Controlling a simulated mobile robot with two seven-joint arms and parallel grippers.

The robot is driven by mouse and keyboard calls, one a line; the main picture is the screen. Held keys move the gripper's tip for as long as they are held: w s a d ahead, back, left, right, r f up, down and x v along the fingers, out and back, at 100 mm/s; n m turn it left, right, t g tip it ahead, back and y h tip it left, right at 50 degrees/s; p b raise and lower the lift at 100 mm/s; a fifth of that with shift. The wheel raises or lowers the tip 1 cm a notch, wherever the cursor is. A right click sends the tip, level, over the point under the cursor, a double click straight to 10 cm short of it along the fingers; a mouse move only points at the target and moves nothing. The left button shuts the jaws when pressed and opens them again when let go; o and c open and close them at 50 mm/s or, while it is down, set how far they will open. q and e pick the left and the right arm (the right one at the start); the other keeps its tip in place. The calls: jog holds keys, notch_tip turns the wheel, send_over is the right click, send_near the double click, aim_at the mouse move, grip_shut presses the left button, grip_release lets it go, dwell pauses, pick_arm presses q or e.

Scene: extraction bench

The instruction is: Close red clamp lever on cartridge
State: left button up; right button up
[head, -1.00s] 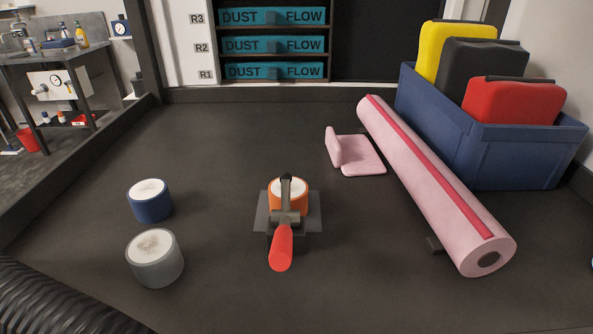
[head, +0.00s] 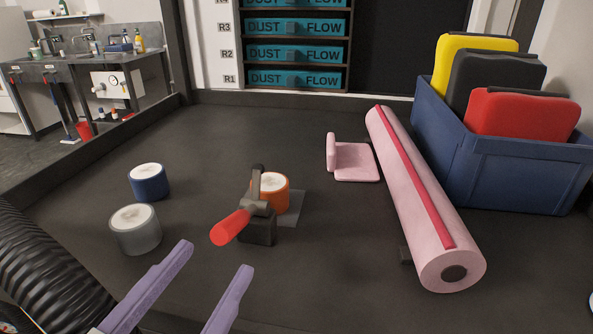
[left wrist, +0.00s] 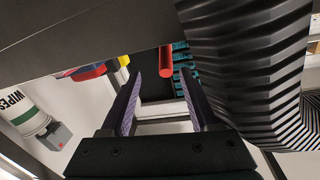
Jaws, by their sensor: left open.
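The orange cartridge (head: 275,194) stands upright on the dark plate of the clamp (head: 259,226). The clamp's red lever (head: 231,228) points toward me and to the lower left, with its dark arm reaching up beside the cartridge. My left gripper (head: 216,256) has two purple fingers, open and empty, at the bottom of the head view, nearer to me than the red lever and apart from it. In the left wrist view the red lever (left wrist: 166,61) shows beyond the open fingers (left wrist: 165,88). My right gripper is not in view.
A blue cartridge (head: 148,182) and a grey one (head: 135,229) stand to the left. A black ribbed hose (head: 45,262) curves at the lower left. A pink roll (head: 425,210), a pink bracket (head: 353,161) and a blue crate (head: 480,165) of coloured cases lie to the right.

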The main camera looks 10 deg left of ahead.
aim_at(240, 210)
pick_arm(q)
jog(key=shift+w+a+y, duration=0.15)
jog(key=shift+a+y, duration=0.1)
jog(key=shift+y, duration=0.05)
jog(key=shift+w, duration=0.35)
jog(key=w, duration=0.6)
jog(key=w+d, duration=0.1)
jog(key=w, duration=0.2)
jog(key=shift+c, duration=0.2)
grip_shut()
dwell(0.6)
